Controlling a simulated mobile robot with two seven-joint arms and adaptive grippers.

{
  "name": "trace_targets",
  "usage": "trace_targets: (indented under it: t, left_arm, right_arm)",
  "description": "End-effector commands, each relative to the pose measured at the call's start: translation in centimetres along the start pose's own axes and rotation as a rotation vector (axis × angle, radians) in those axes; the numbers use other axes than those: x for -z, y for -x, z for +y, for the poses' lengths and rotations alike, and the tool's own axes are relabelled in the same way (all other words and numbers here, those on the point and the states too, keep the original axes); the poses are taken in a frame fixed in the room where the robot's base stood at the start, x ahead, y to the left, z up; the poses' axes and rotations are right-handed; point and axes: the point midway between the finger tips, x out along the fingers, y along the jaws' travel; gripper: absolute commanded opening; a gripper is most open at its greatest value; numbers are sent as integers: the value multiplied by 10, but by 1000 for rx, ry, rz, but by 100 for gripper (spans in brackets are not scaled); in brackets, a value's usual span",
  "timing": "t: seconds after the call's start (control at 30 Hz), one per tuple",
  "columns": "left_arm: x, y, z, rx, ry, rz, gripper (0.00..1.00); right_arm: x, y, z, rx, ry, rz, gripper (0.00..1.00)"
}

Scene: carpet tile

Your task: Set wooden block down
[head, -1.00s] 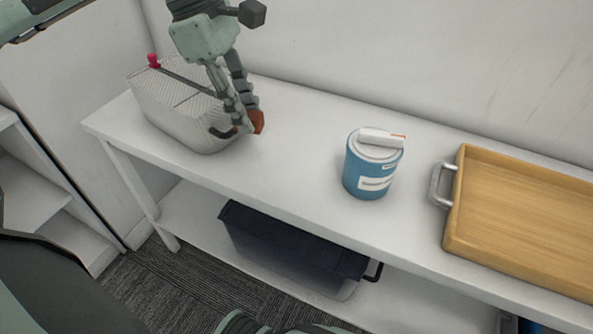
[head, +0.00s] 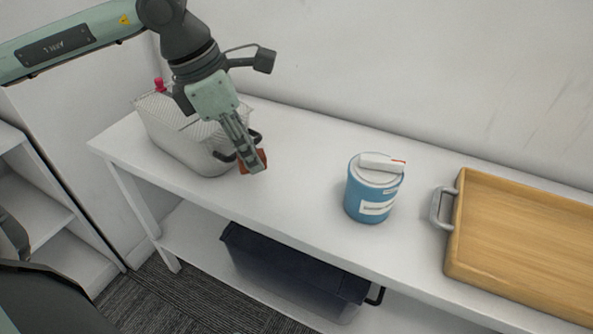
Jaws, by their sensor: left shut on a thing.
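The wooden block (head: 258,162) is small and reddish-orange, partly hidden by the fingers. My left gripper (head: 249,160) comes down from above and is shut on it. The block is close over the white table top (head: 295,188), just right of the white basket; I cannot tell whether it touches the surface. My right gripper is not in view.
A white textured basket (head: 190,140) with a dark handle stands left of the block. A blue can (head: 362,200) with a small white box (head: 381,163) on its lid stands to the right. A wooden tray (head: 530,235) lies far right. Clear table lies between block and can.

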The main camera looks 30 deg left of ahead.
Motion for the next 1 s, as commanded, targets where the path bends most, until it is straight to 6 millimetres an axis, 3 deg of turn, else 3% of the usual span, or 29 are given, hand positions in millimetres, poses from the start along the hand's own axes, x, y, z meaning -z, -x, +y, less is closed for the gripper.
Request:
trace_targets:
  t: [0.2, 0.43, 0.67, 0.87, 1.0]
  left_arm:
    - [-33, -29, -1, 6, -4, -6, 8]
    - [-60, -63, 4, 1, -1, -1, 8]
    - [-61, -78, 4, 1, 0, 3, 8]
    - [-52, -106, 4, 1, 0, 4, 8]
    - [-52, -108, 5, -2, -1, 0, 8]
  right_arm:
    - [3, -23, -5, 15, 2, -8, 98]
    - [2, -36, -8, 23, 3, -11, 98]
    - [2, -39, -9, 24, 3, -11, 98]
    - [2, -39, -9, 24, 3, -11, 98]
    - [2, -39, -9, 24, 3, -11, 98]
